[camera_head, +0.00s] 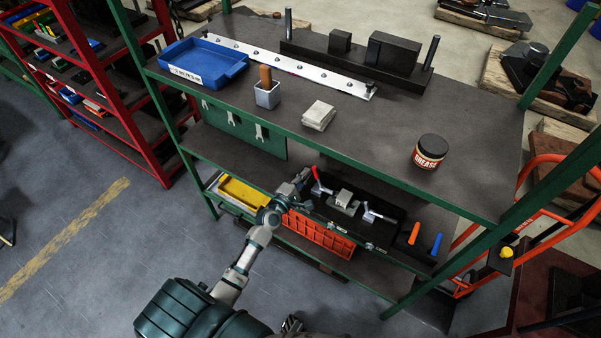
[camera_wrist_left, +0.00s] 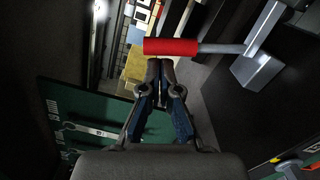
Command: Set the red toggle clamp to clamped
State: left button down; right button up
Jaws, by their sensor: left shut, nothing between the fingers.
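The red toggle clamp shows its red handle (camera_head: 316,174) on the dark fixture on the middle shelf, with the handle raised and leaning in the head view. In the left wrist view the red grip (camera_wrist_left: 171,46) lies across the picture on a grey lever that runs to a metal body (camera_wrist_left: 258,68). My left gripper (camera_head: 303,178) is beside the handle. In the wrist view its fingertips (camera_wrist_left: 160,65) are together and empty, right by the grip; I cannot tell whether they touch. A dark piece at the bottom edge of the head view may be my right gripper (camera_head: 292,325).
The dark fixture (camera_head: 385,222) also bears a pale block (camera_head: 344,198) and a second metal clamp (camera_head: 371,214). Orange and blue handles (camera_head: 436,244) stand to the right.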

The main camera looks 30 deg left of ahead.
pick_arm(q)
jog(key=shift+d+r+m+p, duration=0.4)
jog(key=shift+d+m+p, duration=0.25)
jog(key=shift+m, duration=0.35)
pick_arm(e)
jog(key=s, duration=0.2)
jog(key=shift+s+d+r, duration=0.3)
pick_arm(q)
jog(key=shift+d+f, duration=0.1)
pick_arm(e)
jog(key=shift+s, duration=0.1)
